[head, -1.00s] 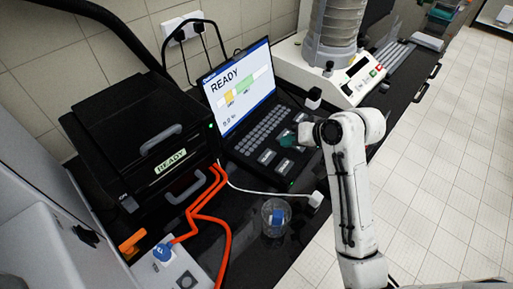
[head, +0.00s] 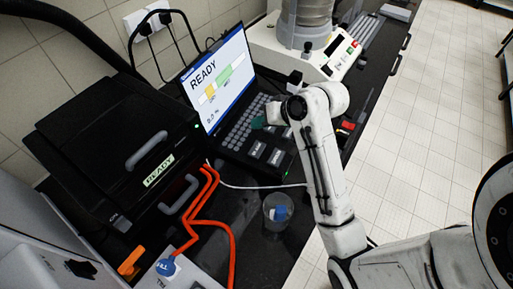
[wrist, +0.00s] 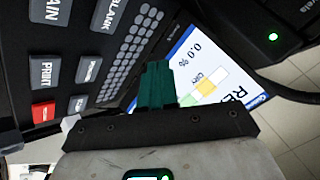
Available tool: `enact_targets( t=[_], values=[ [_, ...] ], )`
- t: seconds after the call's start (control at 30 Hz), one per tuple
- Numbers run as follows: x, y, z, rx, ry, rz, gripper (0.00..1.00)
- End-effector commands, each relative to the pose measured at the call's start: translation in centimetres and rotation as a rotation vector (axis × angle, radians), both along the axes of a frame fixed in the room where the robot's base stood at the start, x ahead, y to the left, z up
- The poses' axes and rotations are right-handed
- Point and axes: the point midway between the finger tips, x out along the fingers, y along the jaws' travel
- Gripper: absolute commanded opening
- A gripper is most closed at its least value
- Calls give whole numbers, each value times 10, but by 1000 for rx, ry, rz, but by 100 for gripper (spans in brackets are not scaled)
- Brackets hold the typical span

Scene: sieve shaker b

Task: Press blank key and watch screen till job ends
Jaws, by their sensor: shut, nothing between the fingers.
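The dark console has a tilted screen (head: 212,75) reading READY and 0.0 %, with a yellow and green bar. In front of it lies a keyboard (head: 243,122) with large grey keys beside it. In the wrist view the key marked BLANK (wrist: 108,14) is at the top, cut by the edge, with PRINT (wrist: 45,70) and a red key (wrist: 43,113) to the left. My gripper (wrist: 158,75) has teal fingers, shut and empty, lying in view between the small keys and the screen, apart from BLANK. In the head view my gripper (head: 259,123) is over the keyboard area; contact cannot be told.
A black box (head: 115,150) labelled READY stands left of the console. Orange tubes (head: 200,205) and a clear beaker (head: 278,212) with a blue item lie in front. A sieve shaker (head: 300,45) stands behind right. Floor (head: 420,130) is free on the right.

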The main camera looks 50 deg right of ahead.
Motion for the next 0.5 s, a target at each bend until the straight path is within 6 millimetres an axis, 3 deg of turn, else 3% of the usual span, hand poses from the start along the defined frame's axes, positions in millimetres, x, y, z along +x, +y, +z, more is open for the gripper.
enact_targets(
  t=[0.5],
  values=[
    [0,0,-61,-1,-1,-2,0]
  ],
)
